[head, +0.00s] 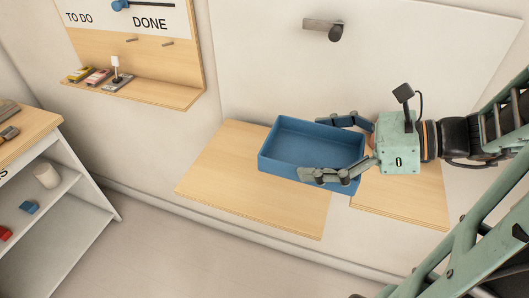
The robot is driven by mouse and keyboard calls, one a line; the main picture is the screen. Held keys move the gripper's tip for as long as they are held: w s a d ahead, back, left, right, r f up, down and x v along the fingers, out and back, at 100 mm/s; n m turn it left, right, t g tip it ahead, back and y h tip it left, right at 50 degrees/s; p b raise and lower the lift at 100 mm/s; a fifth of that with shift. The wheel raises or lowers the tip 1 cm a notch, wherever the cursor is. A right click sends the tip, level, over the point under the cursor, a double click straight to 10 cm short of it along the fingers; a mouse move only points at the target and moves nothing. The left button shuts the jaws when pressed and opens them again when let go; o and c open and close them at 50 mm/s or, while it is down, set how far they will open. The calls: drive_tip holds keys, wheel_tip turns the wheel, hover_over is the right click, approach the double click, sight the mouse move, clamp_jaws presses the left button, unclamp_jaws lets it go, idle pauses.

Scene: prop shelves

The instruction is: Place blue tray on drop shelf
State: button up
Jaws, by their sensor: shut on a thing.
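The blue tray (300,144) is an open, empty rectangular box in the middle of the head view. My gripper (331,147) reaches in from the right, with one finger along the tray's far side and the other along its near side. It is shut on the tray at its right end. The tray looks level and overlaps a light wooden shelf (240,197) on the wall. I cannot tell whether the tray touches the shelf or hangs above it. The shelf's far right part is partly hidden by the tray and my gripper.
A wooden board marked TO DO and DONE (130,40) hangs at upper left, with a ledge (165,93) holding small items. A dark wall fitting (335,30) sticks out above. A white shelf unit (80,200) stands at left. The shelf's left and front parts are bare.

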sight(293, 139)
drive_tip(key=w+a+f, duration=0.1)
drive_tip(key=w+a, duration=0.1)
drive_tip(key=w+a+f+b, duration=0.1)
drive_tip(key=w, duration=0.1)
drive_tip(key=w+a+f, duration=0.2)
drive_tip(key=shift+a, duration=0.3)
drive_tip(key=w+a+f, duration=0.1)
drive_tip(key=w+a+f+b, duration=0.1)
drive_tip(key=f, duration=0.1)
drive_tip(key=w+a+f, duration=0.1)
drive_tip(key=f, duration=0.1)
drive_tip(key=shift+w+b, duration=0.35)
drive_tip(key=shift+w+a+f+b, duration=0.1)
drive_tip(key=shift+f+b, duration=0.1)
drive_tip(key=shift+f, duration=0.45)
drive_tip(key=shift+w+a+f+b, duration=0.1)
drive_tip(key=shift+a+f+b, duration=0.1)
drive_tip(key=shift+f, duration=0.5)
drive_tip(key=shift+w+a+f+b, duration=0.1)
drive_tip(key=shift+f+b, duration=0.1)
drive_tip(key=shift+f, duration=0.45)
drive_tip(key=shift+d+f, duration=0.1)
drive_tip(key=shift+f, duration=0.15)
drive_tip(key=o, duration=0.9)
drive_tip(key=shift+o, duration=0.2)
